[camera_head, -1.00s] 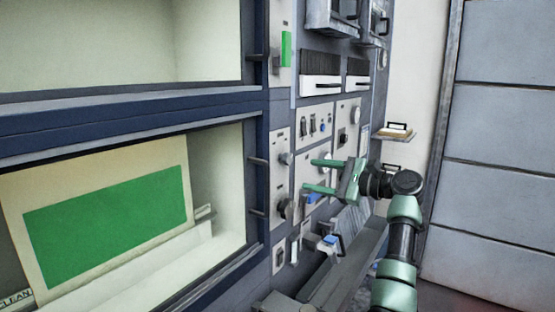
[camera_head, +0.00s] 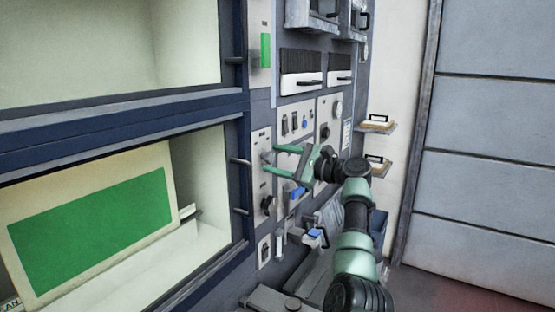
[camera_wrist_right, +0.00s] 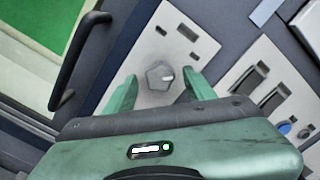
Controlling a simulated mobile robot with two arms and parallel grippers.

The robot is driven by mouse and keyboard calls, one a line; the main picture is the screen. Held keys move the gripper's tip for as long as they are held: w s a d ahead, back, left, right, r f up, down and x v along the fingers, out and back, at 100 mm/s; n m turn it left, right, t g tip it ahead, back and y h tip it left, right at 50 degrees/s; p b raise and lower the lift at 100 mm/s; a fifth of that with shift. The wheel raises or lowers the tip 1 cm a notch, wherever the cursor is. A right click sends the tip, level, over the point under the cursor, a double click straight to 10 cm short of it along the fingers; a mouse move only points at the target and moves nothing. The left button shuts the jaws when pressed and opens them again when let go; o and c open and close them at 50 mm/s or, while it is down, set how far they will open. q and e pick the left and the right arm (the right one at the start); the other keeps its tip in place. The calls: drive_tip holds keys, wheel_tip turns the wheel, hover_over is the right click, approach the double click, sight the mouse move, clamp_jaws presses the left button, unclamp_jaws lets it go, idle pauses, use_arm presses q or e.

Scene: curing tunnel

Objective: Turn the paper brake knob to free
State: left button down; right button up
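A grey faceted knob (camera_wrist_right: 159,75) with a pale pointer mark sits on a light panel (camera_wrist_right: 185,30) in the right wrist view. In the head view the upper knob (camera_head: 265,157) on the narrow panel is partly covered by my fingers. I cannot read any label, so I cannot confirm it is the paper brake knob. My right gripper (camera_head: 272,159) is open, with green fingers pointing at this panel. In the wrist view its fingertips (camera_wrist_right: 161,80) stand on either side of the knob with gaps; contact is not visible. My left gripper is not in view.
A dark knob (camera_head: 268,205) sits lower on the same panel. A dark handle (camera_wrist_right: 80,60) juts out beside the panel at left. Switches (camera_wrist_right: 263,90) and a blue button (camera_wrist_right: 285,128) lie to the right. A blue-handled part (camera_head: 314,233) is below my arm.

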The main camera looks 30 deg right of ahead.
clamp_jaws()
drive_tip(key=shift+f+n+b, duration=0.2)
drive_tip(key=shift+n+b, duration=0.4)
drive_tip(key=shift+b, duration=0.2)
drive_tip(key=n+b, duration=0.5)
drive_tip(key=shift+f, duration=0.1)
drive_tip(key=n+b, duration=0.3)
drive_tip(key=n, duration=0.2)
drive_tip(key=shift+n, duration=0.3)
drive_tip(key=n+b, duration=0.1)
drive_tip(key=n, duration=0.1)
drive_tip(key=shift+n, duration=0.3)
drive_tip(key=shift+r+n+b, duration=0.2)
drive_tip(key=shift+n+b, duration=0.6)
drive_tip(key=shift+n, duration=1)
drive_tip(key=shift+o, duration=0.3)
unclamp_jaws()
drive_tip(key=shift+r, duration=0.1)
